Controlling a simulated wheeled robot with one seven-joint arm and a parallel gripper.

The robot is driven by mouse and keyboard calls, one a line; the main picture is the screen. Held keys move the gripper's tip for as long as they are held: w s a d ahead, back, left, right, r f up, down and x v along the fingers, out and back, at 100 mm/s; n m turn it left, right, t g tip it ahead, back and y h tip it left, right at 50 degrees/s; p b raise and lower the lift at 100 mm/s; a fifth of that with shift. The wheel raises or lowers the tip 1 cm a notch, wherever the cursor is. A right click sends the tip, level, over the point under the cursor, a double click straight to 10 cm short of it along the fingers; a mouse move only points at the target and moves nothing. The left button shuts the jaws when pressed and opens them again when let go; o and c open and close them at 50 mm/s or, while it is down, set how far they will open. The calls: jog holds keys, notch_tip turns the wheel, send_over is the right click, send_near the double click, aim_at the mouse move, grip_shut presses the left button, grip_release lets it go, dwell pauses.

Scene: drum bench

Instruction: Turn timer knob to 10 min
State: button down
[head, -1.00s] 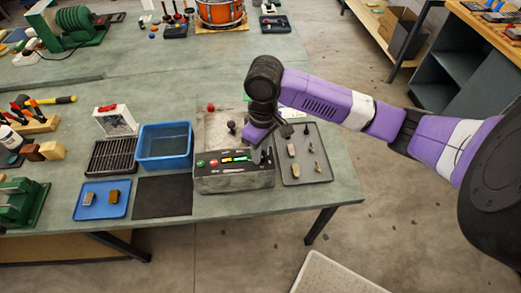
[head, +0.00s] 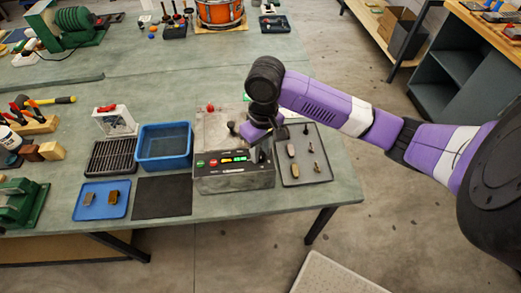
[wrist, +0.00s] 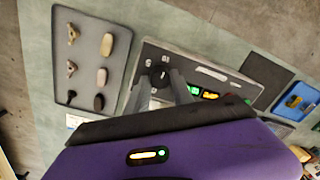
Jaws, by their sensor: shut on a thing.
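The timer box (head: 235,182) is a grey box with a dark panel at the front of the bench. Its panel has a red button (head: 200,163), a green button (head: 213,162) and lit yellow-green displays (head: 234,159). In the wrist view the round black timer knob (wrist: 160,75) shows between my finger tips, with a light mark on it. My gripper (wrist: 159,84) is shut on the knob, one finger on each side. It also shows in the head view (head: 259,153), over the panel's right end, where it hides the knob. The dial setting is too small to read.
A grey tray (head: 322,178) with several small parts lies close to the right of the box. A black mat (head: 163,196), a blue bin (head: 164,163) and a blue tray (head: 102,213) are to the left. A red-topped part (head: 210,108) stands behind the box.

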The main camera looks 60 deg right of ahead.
aim_at(262, 153)
jog(key=c, duration=1.1)
grip_release()
jog(key=shift+d+r, duration=0.2)
jog(key=shift+r, duration=3.75)
